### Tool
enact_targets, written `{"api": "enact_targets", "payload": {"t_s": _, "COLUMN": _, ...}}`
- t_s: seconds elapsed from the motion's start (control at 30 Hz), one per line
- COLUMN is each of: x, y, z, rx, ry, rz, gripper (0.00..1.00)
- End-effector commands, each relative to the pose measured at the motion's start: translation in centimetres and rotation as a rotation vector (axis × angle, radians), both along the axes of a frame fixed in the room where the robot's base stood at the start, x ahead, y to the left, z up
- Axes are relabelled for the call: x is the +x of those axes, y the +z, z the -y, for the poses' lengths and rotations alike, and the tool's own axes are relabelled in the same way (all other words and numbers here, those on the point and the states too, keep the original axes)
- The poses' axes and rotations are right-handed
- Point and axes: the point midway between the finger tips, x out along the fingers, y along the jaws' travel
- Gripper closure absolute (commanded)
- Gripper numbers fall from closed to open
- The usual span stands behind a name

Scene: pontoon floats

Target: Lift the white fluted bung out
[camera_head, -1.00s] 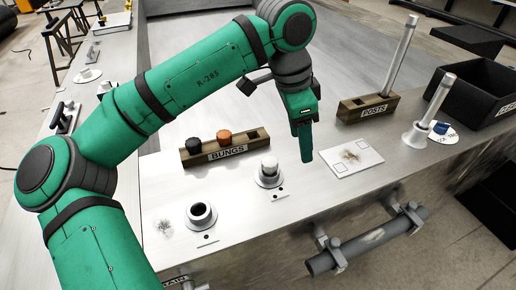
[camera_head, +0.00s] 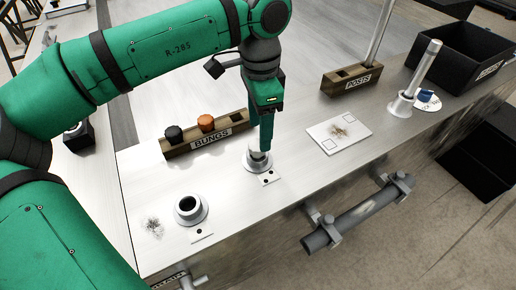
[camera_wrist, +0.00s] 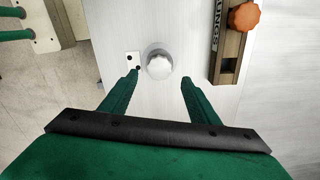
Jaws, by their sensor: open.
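The white fluted bung (camera_head: 257,158) sits in a round metal collar (camera_head: 257,167) on the steel deck, partly hidden behind my gripper in the head view. In the wrist view the bung (camera_wrist: 159,65) shows from above as a pale round top, a little beyond my fingertips and between their lines. My gripper (camera_wrist: 157,76) is open and empty, its two green fingers apart. In the head view my gripper (camera_head: 266,150) points down at the bung; I cannot tell whether it touches it.
A wooden BUNGS rack (camera_head: 232,130) behind holds a black bung (camera_head: 174,134) and an orange bung (camera_head: 206,123). An empty collar (camera_head: 188,208) stands front left. A POSTS rack (camera_head: 345,82), a white plate (camera_head: 338,132), an upright post (camera_head: 424,68) and a black bin (camera_head: 465,55) are right.

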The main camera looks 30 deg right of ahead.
Motion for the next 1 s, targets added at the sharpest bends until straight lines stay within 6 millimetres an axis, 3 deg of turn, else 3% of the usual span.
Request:
{"api": "enact_targets", "payload": {"t_s": 0.3, "x": 0.2, "y": -3.8, "z": -0.9, "rx": 0.001, "ry": 0.012, "rz": -0.001, "gripper": 0.44}}
{"api": "enact_targets", "payload": {"t_s": 0.57, "x": 0.1, "y": -4.1, "z": -0.7, "rx": -0.001, "ry": 0.006, "rz": 0.000, "gripper": 0.44}}
{"api": "enact_targets", "payload": {"t_s": 0.77, "x": 0.0, "y": -4.0, "z": -0.6, "rx": -0.001, "ry": 0.006, "rz": 0.000, "gripper": 0.89}}
{"api": "enact_targets", "payload": {"t_s": 1.0, "x": 0.0, "y": -4.0, "z": -0.6, "rx": -0.001, "ry": 0.006, "rz": 0.000, "gripper": 0.89}}
